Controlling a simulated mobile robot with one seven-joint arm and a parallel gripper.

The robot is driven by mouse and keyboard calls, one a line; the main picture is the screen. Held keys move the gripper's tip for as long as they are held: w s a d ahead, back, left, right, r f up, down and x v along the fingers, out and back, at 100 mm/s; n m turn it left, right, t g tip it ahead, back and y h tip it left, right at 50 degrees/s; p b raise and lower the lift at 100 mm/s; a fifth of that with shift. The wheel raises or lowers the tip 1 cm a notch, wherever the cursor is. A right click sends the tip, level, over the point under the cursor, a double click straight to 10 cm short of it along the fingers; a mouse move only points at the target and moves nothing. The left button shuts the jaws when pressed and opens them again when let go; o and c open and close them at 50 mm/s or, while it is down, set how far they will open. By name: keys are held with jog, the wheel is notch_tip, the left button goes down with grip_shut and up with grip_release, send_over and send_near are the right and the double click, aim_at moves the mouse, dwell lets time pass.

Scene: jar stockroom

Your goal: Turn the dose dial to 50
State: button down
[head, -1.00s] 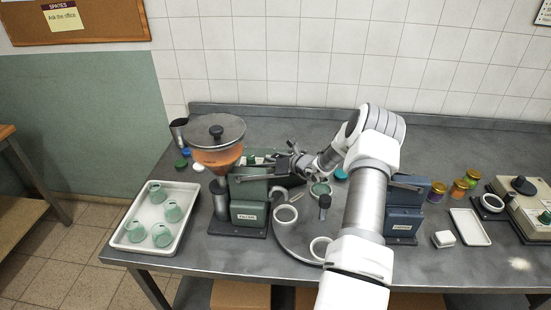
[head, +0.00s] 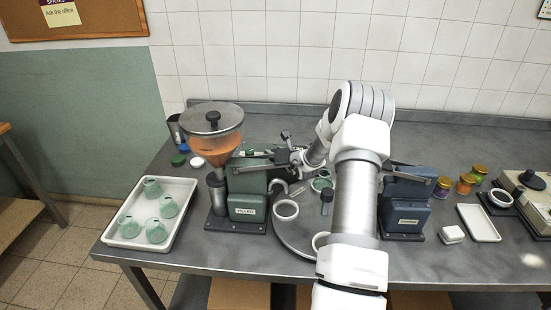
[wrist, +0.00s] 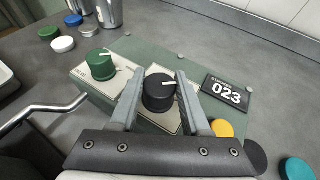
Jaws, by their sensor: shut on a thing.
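The black dial (wrist: 159,95) with a white pointer line is on top of the green filler machine (head: 247,190). In the wrist view its pointer points right. The counter next to it (wrist: 228,91) reads 023. My gripper (wrist: 157,84) is shut on the black dial, one finger on each side. In the head view my gripper (head: 283,157) is over the machine's top, and the dial is hard to make out there. A green knob (wrist: 101,64) with a white pointer sits on a pale plate left of the dial, apart from my fingers.
An orange hopper (head: 214,146) with a lid stands left of the machine. A white tray (head: 192,190) with several green cups is at the left. A round turntable with white rings is in front of my arm. A blue machine (head: 405,205) stands to the right.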

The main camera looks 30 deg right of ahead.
jog(key=shift+w+r+h, duration=0.1)
jog(key=shift+h, duration=0.2)
jog(key=shift+c, duration=1.9)
grip_release()
jog(key=b+v, duration=0.1)
jog(key=v, duration=1.6)
jog(key=shift+s, duration=0.3)
